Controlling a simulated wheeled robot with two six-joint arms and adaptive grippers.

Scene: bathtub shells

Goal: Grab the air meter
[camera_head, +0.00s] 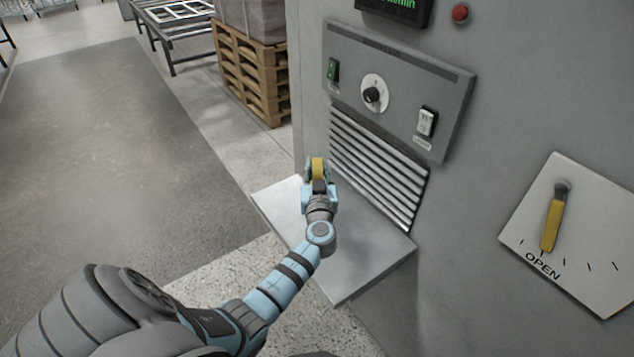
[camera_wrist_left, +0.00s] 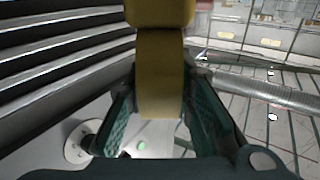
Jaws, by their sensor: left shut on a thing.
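The air meter (camera_head: 318,169) is a yellow body that shows between the fingers of my left gripper (camera_head: 317,178) in the head view. In the left wrist view the yellow air meter (camera_wrist_left: 160,75) stands between the two dark green finger pads, and its top is cut off by the picture edge. My left gripper (camera_wrist_left: 165,120) is shut on it, above the grey shelf (camera_head: 375,265). The lower part of the meter is partly hidden by the gripper. My right gripper is not in view.
A grey machine wall with louvres (camera_head: 380,165) stands close to the right of the gripper. Above them is a control panel (camera_head: 400,85) with switches and a knob. A yellow lever (camera_head: 552,225) is on the right. Wooden pallets (camera_head: 250,75) stand behind; the floor at left is clear.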

